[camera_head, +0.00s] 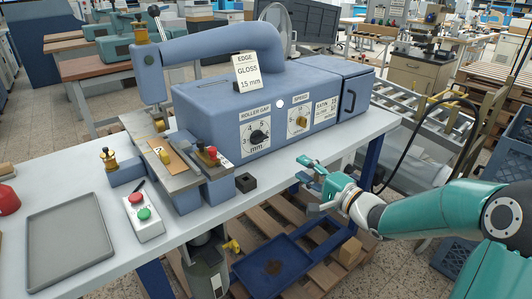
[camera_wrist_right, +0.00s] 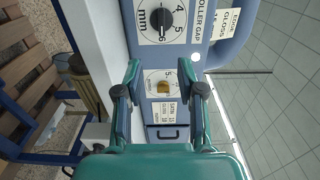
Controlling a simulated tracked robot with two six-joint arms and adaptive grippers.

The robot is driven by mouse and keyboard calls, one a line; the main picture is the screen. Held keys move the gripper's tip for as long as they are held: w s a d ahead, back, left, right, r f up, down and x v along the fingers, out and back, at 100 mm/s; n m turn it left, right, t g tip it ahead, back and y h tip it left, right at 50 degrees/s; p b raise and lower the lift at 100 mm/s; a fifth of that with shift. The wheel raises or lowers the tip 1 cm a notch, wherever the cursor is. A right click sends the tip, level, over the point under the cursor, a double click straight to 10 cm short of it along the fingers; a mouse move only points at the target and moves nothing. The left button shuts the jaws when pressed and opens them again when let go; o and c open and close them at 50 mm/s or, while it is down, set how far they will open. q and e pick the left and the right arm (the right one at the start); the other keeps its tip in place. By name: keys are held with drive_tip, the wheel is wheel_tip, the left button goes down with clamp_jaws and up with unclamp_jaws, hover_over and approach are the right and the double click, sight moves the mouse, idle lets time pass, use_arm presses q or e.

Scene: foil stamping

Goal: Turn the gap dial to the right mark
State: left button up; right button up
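The gap dial is a black round knob (camera_head: 260,137) on a white plate marked "ROLLER GAP" on the front of the blue machine (camera_head: 210,105). Which mark the knob points to is too small to read surely. My right gripper (camera_head: 303,172) is in front of the machine, right of the dial and apart from it. The wrist view shows its two fingers (camera_wrist_right: 166,82) spread and empty, facing the machine's front. My left gripper is not in view.
A second dial with a yellow knob (camera_head: 302,120), marked "SPEED", sits right of the gap dial. A card (camera_head: 246,72) reading "EDGE GLOSS 15 mm" stands on the machine. A small black block (camera_head: 245,183) lies on the table below. A red-and-green button box (camera_head: 140,212) stands left.

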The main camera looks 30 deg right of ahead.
sight(262, 142)
drive_tip(key=w, duration=0.5)
drive_tip(key=w+a+p, duration=0.1)
drive_tip(key=w, duration=0.5)
drive_tip(key=w+p, duration=0.1)
drive_tip(key=w, duration=0.4)
drive_tip(key=shift+w+a, duration=0.15)
drive_tip(key=shift+w, duration=0.15)
clamp_jaws()
drive_tip(key=shift+d, duration=0.2)
drive_tip(key=shift+a, duration=0.15)
